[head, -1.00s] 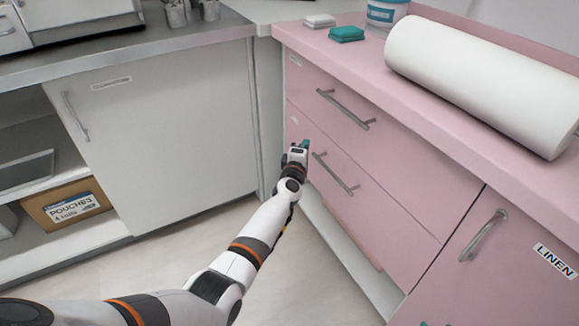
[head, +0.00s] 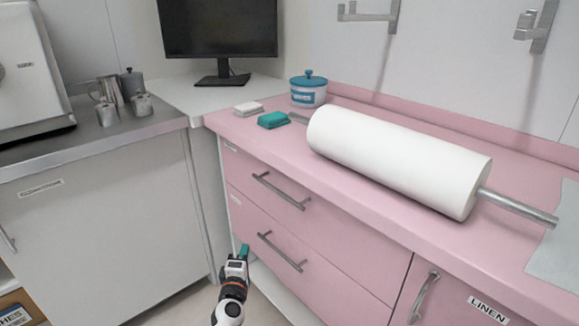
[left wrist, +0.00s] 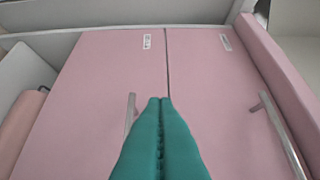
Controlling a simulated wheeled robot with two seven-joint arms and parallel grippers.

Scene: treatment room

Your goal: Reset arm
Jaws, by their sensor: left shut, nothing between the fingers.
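My left gripper (head: 243,252) is in front of the pink cabinet's drawers, low in the head view, close to the left end of the lower drawer handle (head: 282,251). In the left wrist view its teal fingers (left wrist: 160,100) are pressed together with nothing between them. The pink drawer fronts (left wrist: 105,75) lie beyond the fingertips, with one handle on each side of the fingers. My left gripper does not hold either handle. My right gripper is not in view.
The pink counter (head: 270,157) carries a white paper roll (head: 385,155), a blue-lidded tub (head: 308,92), and green (head: 273,120) and white (head: 248,108) folded pads. A grey cabinet (head: 100,225) stands at left. A monitor (head: 218,28) stands behind. Floor shows between the cabinets.

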